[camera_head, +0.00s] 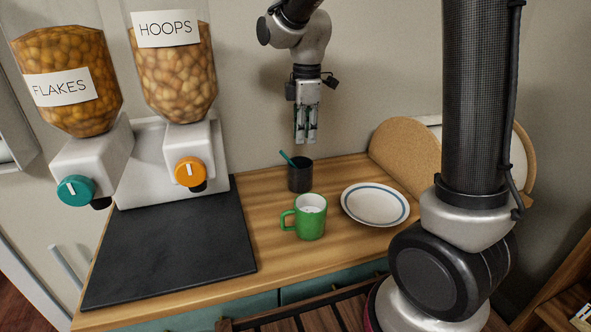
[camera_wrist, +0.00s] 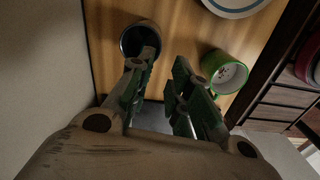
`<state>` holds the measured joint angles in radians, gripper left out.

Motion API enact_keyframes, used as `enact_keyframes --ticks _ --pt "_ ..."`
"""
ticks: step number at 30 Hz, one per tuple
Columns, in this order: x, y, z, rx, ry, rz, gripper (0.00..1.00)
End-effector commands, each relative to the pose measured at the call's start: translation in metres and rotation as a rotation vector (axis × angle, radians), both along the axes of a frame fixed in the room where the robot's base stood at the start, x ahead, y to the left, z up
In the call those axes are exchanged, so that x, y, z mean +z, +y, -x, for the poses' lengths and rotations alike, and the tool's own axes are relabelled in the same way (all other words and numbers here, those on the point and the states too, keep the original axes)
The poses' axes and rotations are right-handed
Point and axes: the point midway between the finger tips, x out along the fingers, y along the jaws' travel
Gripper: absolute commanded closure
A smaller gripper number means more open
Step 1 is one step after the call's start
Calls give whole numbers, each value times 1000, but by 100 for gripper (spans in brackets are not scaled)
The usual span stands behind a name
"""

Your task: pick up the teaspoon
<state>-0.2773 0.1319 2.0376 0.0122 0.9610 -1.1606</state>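The teaspoon (camera_head: 288,159) shows as a teal handle sticking up at a slant, to the left, out of a dark cup (camera_head: 300,180). Its lower part is hidden inside the cup. My gripper (camera_head: 305,139) points down above the cup, apart from it and from the spoon. In the wrist view my gripper (camera_wrist: 163,62) has a gap between its fingers and nothing in it. The dark cup (camera_wrist: 128,36) lies just beyond the left fingertip there, partly covered by it. I cannot make out the spoon in the wrist view.
A green mug (camera_head: 311,220) and a white, blue-rimmed plate (camera_head: 362,206) stand right of the cup on the wooden counter (camera_head: 262,262). A dark mat (camera_head: 170,260) lies at the left under two cereal dispensers (camera_head: 180,70). A rounded tan holder (camera_head: 393,150) stands at the back right.

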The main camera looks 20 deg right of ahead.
Motion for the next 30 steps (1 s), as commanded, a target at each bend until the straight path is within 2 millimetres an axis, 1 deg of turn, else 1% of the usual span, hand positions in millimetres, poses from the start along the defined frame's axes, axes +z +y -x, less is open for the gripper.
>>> enact_keyframes --ticks 1,3,6,14,21,24,30 --pt "-13 10 -10 71 22 5 80" --pt "-24 19 -18 146 38 10 80" --pt "-34 26 -25 206 51 11 80" --pt "-64 29 -26 227 56 12 80" --pt "-102 30 -26 225 58 13 80" --pt "-114 30 -23 224 64 13 80" --pt "-116 30 -24 224 59 12 80"
